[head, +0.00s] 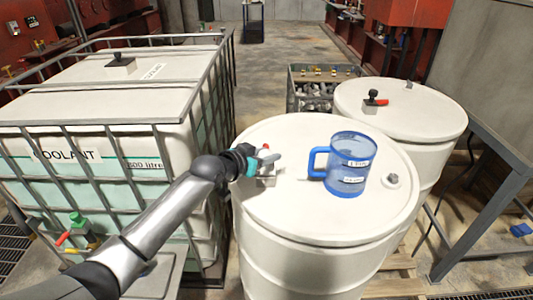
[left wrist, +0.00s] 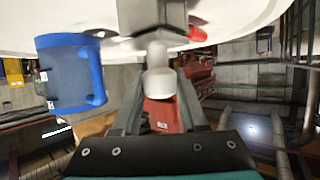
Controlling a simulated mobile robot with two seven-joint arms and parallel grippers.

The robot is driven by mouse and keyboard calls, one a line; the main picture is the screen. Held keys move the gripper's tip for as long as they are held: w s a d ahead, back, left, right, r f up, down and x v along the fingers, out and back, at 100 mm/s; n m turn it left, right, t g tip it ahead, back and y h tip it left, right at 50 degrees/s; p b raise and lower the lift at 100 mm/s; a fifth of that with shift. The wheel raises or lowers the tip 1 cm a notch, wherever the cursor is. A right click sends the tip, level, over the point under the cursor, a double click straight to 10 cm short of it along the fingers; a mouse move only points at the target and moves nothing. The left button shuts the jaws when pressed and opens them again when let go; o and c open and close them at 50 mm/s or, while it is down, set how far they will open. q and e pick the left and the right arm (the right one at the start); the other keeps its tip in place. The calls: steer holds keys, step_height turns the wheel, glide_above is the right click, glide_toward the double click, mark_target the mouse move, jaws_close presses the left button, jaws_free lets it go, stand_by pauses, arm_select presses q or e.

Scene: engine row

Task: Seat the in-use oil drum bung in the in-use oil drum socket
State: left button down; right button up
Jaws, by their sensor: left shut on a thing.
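My left gripper (head: 264,161) reaches in from the left, low over the left part of the near white drum's top (head: 310,215). It is shut on a pale, rounded piece (left wrist: 159,82) that looks like the bung, seen between the fingers in the left wrist view. A grey block (left wrist: 157,52) and a dark block (left wrist: 152,14) show just past it. In the head view, a small grey block (head: 266,181) sits below the fingers. Whether the bung touches it, and any socket opening, I cannot tell. My right gripper is not in view.
A blue jug (head: 348,168) stands right of the gripper on the drum top; a grey cap (head: 392,181) is further right. A red handle (left wrist: 197,34) is close by the held piece. A caged coolant tank (head: 100,95) is left; another drum (head: 420,112) stands behind.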

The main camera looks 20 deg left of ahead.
arm_select(q)
steer(key=shift+c, duration=1.8)
jaws_free()
steer(key=v, duration=1.5)
steer(key=shift+r, duration=0.1)
